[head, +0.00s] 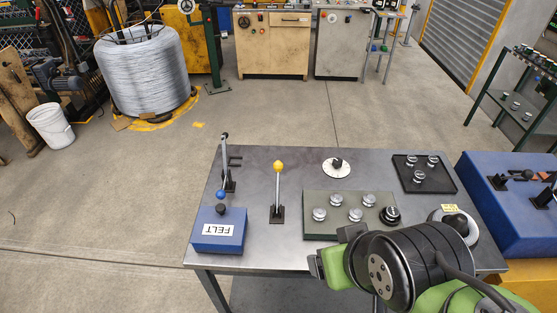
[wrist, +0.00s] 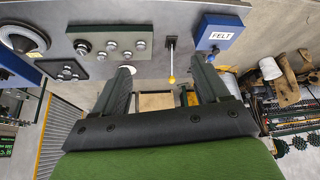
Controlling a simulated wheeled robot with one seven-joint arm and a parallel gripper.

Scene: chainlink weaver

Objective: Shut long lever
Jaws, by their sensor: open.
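Two levers stand on the dark metal table (head: 260,240). One has a yellow knob and a thin grey rod (head: 278,185) and stands up from a black base. The other (head: 226,160) is at the left edge, with a grey upright part and a blue knob (head: 220,194) low in front. I cannot tell for sure which is the long lever. My gripper (head: 318,264) is over the front of the table, right of both levers. In the wrist view, my gripper (wrist: 161,88) is open and empty, and the yellow-knob lever (wrist: 172,62) shows beyond its fingers, apparently untouched.
A blue FELT box (head: 218,230) stands at the front left of the table. A grey-green panel with several knobs (head: 335,201) and a black tray (head: 424,184) lie to the right.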

